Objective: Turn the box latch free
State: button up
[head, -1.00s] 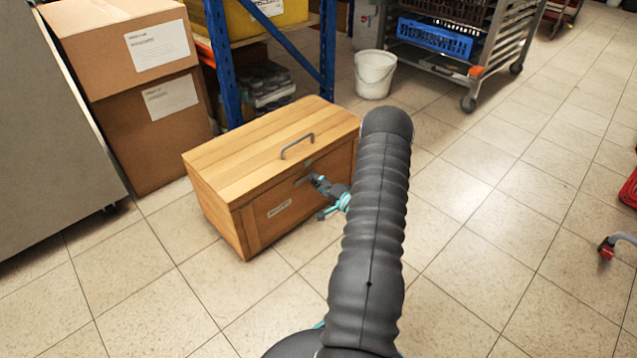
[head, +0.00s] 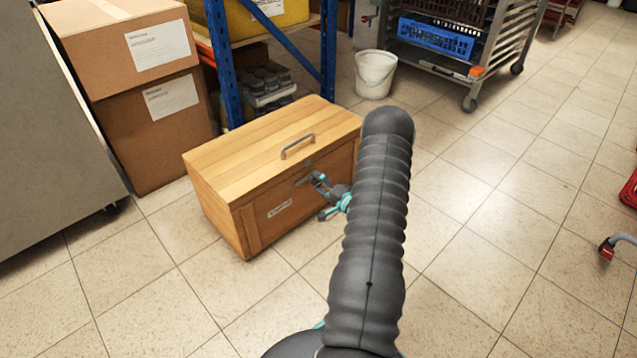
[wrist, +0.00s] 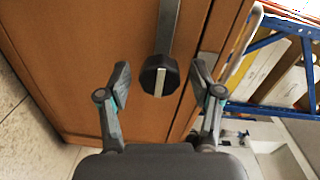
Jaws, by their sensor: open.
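The wooden box (head: 225,175) stands on the floor with its lid down and a metal handle (head: 297,146) on top. Its front face also fills much of the wrist view (wrist: 80,60). The latch is a dark round knob with a pale stripe (wrist: 159,75) on the box front, below a grey metal strip (wrist: 168,25) in the wrist view. My gripper (wrist: 160,82) is open, with one finger on each side of the knob and a gap to both. In the head view my gripper (head: 318,196) is at the box front, and the knob is not clear there.
Cardboard boxes (head: 165,110) are stacked behind the wooden box at left. A blue rack post (head: 222,65) stands close behind it. A white bucket (head: 375,74) and a wheeled rack (head: 490,60) are further back.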

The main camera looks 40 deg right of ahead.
jog(key=s, duration=1.1)
jog(key=shift+s+d+r, duration=0.25)
jog(key=shift+s+d, duration=0.1)
jog(key=shift+d, duration=0.1)
jog(key=s+r+p, duration=0.1)
jog(key=s+r, duration=0.6)
jog(key=s, duration=0.3)
jog(key=shift+d, duration=0.4)
